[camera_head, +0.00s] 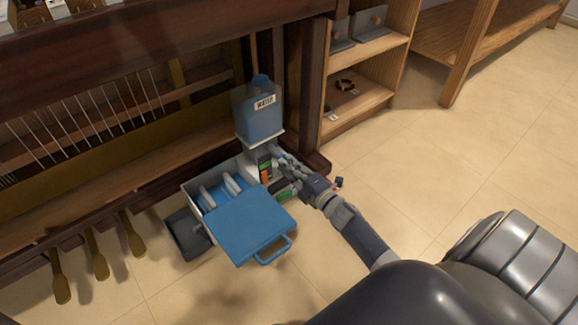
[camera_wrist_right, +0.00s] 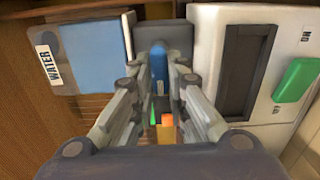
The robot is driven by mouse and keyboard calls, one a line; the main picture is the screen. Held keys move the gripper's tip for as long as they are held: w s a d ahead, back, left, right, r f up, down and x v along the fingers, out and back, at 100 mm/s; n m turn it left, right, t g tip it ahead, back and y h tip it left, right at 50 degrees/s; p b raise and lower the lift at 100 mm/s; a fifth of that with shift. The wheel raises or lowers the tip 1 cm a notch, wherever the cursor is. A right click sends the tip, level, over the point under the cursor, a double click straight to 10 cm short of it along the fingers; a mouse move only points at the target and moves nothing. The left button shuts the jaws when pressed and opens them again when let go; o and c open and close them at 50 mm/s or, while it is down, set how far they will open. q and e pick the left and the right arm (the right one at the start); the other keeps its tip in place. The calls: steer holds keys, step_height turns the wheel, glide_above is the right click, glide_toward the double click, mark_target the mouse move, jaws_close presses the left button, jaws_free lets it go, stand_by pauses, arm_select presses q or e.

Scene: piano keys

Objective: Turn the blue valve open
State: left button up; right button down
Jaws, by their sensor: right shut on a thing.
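My right gripper (camera_head: 280,157) reaches in from the right, low beside the white machine under the water tank (camera_head: 258,112). In the wrist view its fingers (camera_wrist_right: 161,70) are closed around the blue valve (camera_wrist_right: 158,58), a narrow upright blue piece in front of a grey block. The fingers hide its sides, so I cannot tell how far it is turned. In the head view the valve is mostly hidden behind the gripper. The tank, labelled WATER, also shows at upper left in the wrist view (camera_wrist_right: 92,60). My left gripper is not in view.
A blue lid with a handle (camera_head: 248,225) sticks out in front of the machine, beside a white-walled bin (camera_head: 192,195). Brass pedals (camera_head: 97,255) hang at left. A wooden shelf (camera_head: 365,105) stands behind. Open floor (camera_head: 430,170) lies to the right.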

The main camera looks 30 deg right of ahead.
steer(key=c, duration=1.6)
jaws_free()
steer(key=s, duration=1.2)
steer(key=shift+d, duration=0.4)
